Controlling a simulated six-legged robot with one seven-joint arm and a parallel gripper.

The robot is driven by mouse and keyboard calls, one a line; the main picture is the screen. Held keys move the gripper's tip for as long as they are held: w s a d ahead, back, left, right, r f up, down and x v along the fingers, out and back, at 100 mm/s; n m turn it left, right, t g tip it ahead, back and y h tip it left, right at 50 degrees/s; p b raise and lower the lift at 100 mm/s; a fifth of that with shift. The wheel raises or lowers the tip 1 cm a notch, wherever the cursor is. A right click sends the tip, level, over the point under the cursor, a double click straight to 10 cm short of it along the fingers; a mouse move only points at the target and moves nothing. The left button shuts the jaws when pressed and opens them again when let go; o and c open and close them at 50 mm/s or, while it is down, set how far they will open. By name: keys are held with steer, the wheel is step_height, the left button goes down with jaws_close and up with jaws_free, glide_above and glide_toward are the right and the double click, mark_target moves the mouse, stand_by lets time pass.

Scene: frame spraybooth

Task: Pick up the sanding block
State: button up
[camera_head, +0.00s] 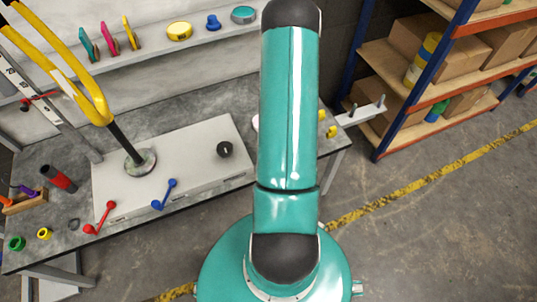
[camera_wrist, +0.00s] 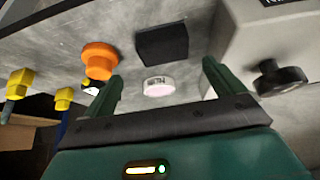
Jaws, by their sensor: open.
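A dark, flat rectangular block (camera_wrist: 162,45), which looks like the sanding block, lies on the grey worktop in the wrist view. My gripper (camera_wrist: 161,72) is open, its two green fingers spread apart. The block shows beyond the fingertips, between their lines, and no contact is visible. A short white round piece (camera_wrist: 158,86) with dark lettering lies nearer, between the fingers in the picture. In the head view, my arm hides the gripper and I cannot make out the dark block.
An orange knob-shaped piece (camera_wrist: 100,60) is left of the block. A pale box with a black knob (camera_wrist: 280,77) is on the right. Yellow pieces (camera_wrist: 20,82) are at the far left. In the head view, a shelf rack (camera_head: 400,75) stands right of the workbench (camera_head: 60,150).

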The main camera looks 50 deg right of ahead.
steer(key=shift+a+x, duration=0.2)
steer(key=shift+x, duration=1.5)
steer(key=shift+a+x, duration=0.2)
steer(key=shift+x, duration=1.5)
steer(key=c, duration=1.2)
steer(key=shift+w, duration=0.1)
